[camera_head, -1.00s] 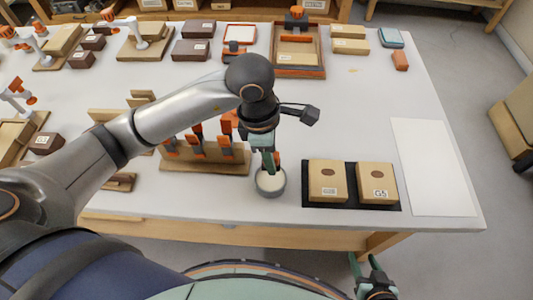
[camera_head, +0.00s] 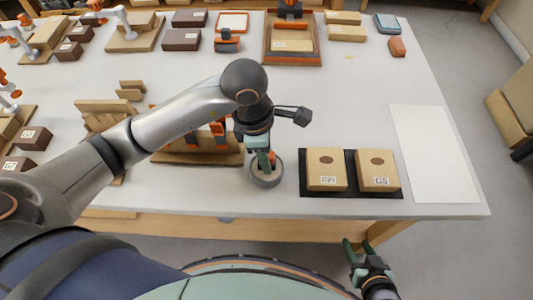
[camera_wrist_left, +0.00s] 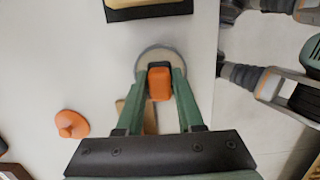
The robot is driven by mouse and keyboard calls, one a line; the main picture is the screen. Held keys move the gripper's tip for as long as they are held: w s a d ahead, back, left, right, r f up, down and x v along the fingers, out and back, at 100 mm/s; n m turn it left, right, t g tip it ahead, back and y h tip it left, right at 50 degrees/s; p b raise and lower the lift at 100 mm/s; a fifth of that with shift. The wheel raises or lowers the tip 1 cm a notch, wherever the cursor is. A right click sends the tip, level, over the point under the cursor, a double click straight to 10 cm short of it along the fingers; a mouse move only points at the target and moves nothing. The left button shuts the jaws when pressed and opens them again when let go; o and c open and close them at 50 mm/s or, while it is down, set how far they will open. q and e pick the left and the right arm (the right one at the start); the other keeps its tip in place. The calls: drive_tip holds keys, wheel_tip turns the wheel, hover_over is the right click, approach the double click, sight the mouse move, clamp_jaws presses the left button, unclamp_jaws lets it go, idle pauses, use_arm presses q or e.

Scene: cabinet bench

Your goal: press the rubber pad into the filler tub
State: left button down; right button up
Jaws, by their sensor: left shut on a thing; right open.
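The filler tub (camera_head: 267,181) is a small round grey tub near the front edge of the bench. My left gripper (camera_head: 264,163) points down over it, shut on an orange-handled piece, which I take to be the rubber pad (camera_wrist_left: 160,84). In the left wrist view the tub's pale rim (camera_wrist_left: 148,54) shows around and behind the orange handle. The handle's lower end is within the tub's outline; whether it touches the filler is hidden. My right gripper (camera_head: 358,250) is open and empty, in front of the bench edge.
A black tray (camera_head: 350,193) with two tan blocks stands just right of the tub. A wooden rack (camera_head: 200,154) with orange-handled tools stands close on the left. A white sheet (camera_head: 434,155) lies at the right. The bench middle is clear.

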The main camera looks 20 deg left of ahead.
use_arm(q)
drive_tip(key=shift+f, duration=0.15)
idle(0.3)
drive_tip(key=shift+f+b, duration=0.4)
drive_tip(key=shift+b, duration=0.2)
idle(0.7)
drive_tip(key=shift+s+f, duration=0.1)
idle(0.7)
drive_tip(key=shift+r+p, duration=2.1)
drive_tip(key=shift+r, duration=1.5)
drive_tip(key=shift+a, duration=0.1)
